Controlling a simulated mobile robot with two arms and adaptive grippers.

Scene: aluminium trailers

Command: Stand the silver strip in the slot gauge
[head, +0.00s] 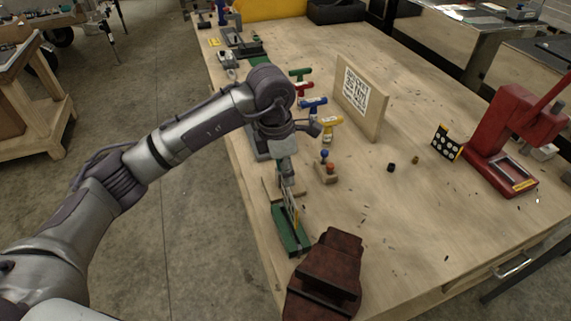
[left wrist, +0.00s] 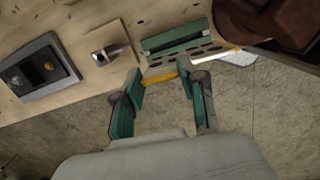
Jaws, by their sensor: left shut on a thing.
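My left gripper (head: 289,186) points down over the near left edge of the bench. The green slot gauge (head: 290,243) lies just below the gripper in the head view and behind the strip in the left wrist view (left wrist: 176,37). I cannot tell whether strip and gauge touch. My right gripper is not in view.
A brown-red vise (head: 327,275) stands close to the gauge at the near edge. T-handled tools (head: 313,106), a wooden sign (head: 361,98) and a small block with coloured knobs (head: 327,171) stand beyond. A red press (head: 512,140) is at right. The bench middle is mostly clear.

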